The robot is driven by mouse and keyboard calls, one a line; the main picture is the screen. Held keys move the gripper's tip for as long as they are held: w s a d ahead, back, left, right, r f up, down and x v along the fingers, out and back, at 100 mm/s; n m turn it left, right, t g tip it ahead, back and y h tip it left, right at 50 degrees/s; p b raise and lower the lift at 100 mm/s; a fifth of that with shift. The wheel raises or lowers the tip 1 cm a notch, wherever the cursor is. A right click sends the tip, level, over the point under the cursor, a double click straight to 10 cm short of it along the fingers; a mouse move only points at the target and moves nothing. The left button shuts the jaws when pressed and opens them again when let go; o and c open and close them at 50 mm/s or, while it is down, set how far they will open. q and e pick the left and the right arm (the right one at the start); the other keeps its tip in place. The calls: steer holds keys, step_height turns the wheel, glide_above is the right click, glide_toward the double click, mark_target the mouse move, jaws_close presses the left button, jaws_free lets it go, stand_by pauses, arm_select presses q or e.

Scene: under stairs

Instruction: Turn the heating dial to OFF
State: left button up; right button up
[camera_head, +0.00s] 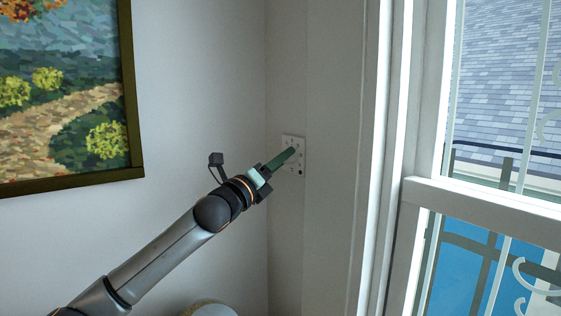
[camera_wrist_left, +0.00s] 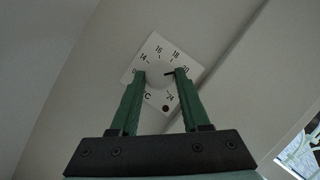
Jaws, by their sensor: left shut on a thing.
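The heating dial is a white square plate (camera_head: 299,169) on the narrow wall strip beside the window frame. In the left wrist view the plate (camera_wrist_left: 155,47) shows 14, 16, 18, 20 and 24 around a round white knob (camera_wrist_left: 158,76). A short dark pointer mark (camera_wrist_left: 170,73) lies near the right fingertip, towards 20. The OFF label cannot be made out; part of the left edge is behind a finger. My left gripper (camera_head: 293,150) reaches the dial, its green fingers on either side of the knob, shut on it. My right gripper is in neither view.
A barred window (camera_head: 490,190) with a white frame (camera_head: 397,130) stands right of the dial. A framed painting (camera_head: 65,90) hangs on the left wall. A pale rounded object (camera_head: 208,309) shows at the bottom edge. The wall around the dial is bare.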

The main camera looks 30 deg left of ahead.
arm_select(q)
jaws_close()
steer(key=shift+n, duration=0.3)
steer(key=shift+w+a+r+n+g+h, duration=0.2)
steer(key=shift+n+g+h, duration=1.1)
steer(key=shift+n, duration=2.9)
steer(key=shift+s+a+r+n+g+h, duration=0.2)
steer(key=shift+n+g+h, duration=0.35)
steer(key=shift+n+g, duration=2.6)
steer(key=shift+w+a+r+n+g+h, duration=0.1)
steer(key=shift+w+r+n+g+h, duration=0.45)
steer(key=shift+n, duration=4.7)
steer(key=shift+s+f+h, duration=0.3)
steer(key=shift+h, duration=0.2)
